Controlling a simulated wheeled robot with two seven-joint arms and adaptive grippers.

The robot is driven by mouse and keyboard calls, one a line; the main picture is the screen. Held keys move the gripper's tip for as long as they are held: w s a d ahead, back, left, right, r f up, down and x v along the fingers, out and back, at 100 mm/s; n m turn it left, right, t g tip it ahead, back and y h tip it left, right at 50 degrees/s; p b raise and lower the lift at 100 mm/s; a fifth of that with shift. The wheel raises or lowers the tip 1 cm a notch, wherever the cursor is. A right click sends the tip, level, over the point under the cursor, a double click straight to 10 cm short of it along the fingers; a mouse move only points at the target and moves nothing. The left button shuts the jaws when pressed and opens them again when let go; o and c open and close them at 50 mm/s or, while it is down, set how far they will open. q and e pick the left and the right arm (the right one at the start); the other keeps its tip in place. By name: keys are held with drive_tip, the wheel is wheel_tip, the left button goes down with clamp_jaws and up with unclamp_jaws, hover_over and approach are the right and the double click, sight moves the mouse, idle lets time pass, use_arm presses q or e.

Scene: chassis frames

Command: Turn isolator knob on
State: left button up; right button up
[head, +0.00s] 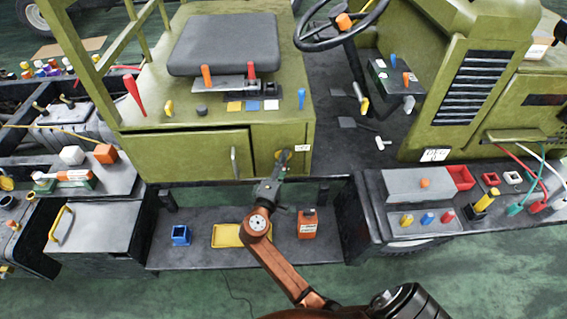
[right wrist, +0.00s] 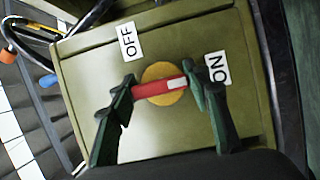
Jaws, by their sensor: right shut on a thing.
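The isolator knob is a red bar with a white end (right wrist: 160,87) on a round yellow plate (right wrist: 163,97), on a green panel. In the right wrist view the bar lies nearly level, its white end at the right, toward the ON label (right wrist: 217,68). The OFF label (right wrist: 128,41) is above and to the left. My right gripper (right wrist: 160,92) is shut on the knob, one green finger at each end. In the head view my right gripper (head: 278,165) is at the green cabinet front and hides most of the knob. My left gripper is not in view.
A cabinet door with a grey handle (head: 235,163) is left of the knob. Below, a black shelf (head: 205,255) holds a blue box (head: 181,235), a yellow tray (head: 228,236) and an orange container (head: 307,224). A seat (head: 224,45) and levers are above.

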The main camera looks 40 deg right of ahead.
drive_tip(key=o, duration=1.2)
drive_tip(key=shift+c, duration=0.2)
drive_tip(key=shift+a, duration=0.1)
drive_tip(key=v, duration=0.7)
drive_tip(key=shift+s+a, duration=0.1)
drive_tip(key=shift+a, duration=0.05)
